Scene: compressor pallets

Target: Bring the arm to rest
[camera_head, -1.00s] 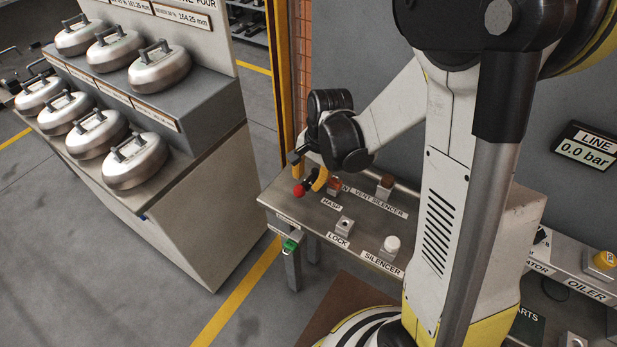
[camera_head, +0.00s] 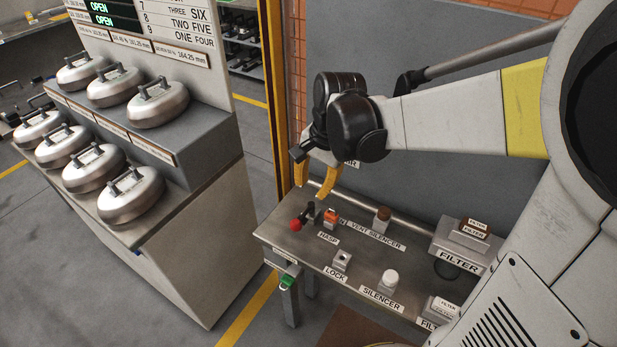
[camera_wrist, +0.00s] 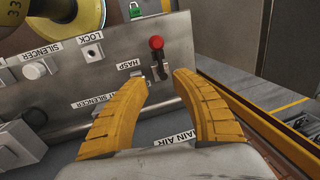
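My gripper (camera_head: 318,180), with yellow fingers, hangs above the left end of the grey bench in the head view. In the wrist view my gripper (camera_wrist: 166,82) has its two fingers spread apart, with nothing between them. My arm reaches in from the right of the head view.
The bench (camera_head: 316,253) carries an orange block (camera_head: 331,217), a lock post (camera_head: 341,260), a white silencer (camera_head: 388,281), a brown vent silencer (camera_head: 382,216) and filters (camera_head: 468,234). Grey floor lies between.

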